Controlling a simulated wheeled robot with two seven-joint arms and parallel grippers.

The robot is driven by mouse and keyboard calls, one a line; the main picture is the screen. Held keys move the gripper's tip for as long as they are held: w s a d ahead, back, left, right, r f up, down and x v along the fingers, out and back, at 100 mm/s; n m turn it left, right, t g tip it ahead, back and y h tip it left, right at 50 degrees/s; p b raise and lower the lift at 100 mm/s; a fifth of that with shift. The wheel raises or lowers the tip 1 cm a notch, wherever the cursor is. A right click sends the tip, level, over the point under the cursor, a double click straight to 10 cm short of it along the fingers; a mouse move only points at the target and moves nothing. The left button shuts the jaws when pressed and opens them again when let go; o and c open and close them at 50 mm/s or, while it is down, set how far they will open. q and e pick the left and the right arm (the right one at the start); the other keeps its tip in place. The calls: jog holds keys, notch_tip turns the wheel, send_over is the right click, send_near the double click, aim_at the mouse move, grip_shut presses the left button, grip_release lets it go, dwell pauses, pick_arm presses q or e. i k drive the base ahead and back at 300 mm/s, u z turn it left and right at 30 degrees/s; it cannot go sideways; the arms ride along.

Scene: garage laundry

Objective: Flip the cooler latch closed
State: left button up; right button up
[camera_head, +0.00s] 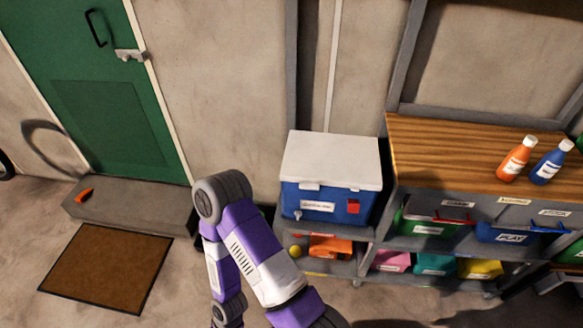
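The cooler (305,204) is blue with a white lid (331,160) that lies down on top of it. It stands on a grey shelf unit, left of the wooden-topped bench. A red latch (353,207) shows on the right part of its front face, and a small white spigot sits at the lower left of the front. The picture is too small to tell the latch's exact position. A purple and white arm of mine is in front and to the left of the cooler, bent at the elbow. Neither gripper shows in the view.
The workbench (440,143) holds an orange bottle (516,158) and a blue bottle (551,161). Coloured bins fill the shelves below. A brown doormat (107,268) lies by a concrete step (135,208) under the green door (95,90). The floor between mat and shelves is largely clear.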

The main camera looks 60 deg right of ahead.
aim_at(353, 206)
jog(key=i, duration=1.25)
jog(key=z, duration=3.2)
jog(key=k, duration=0.5)
jog(key=z, duration=0.95)
jog(key=i, duration=0.9)
jog(key=u, duration=1.1)
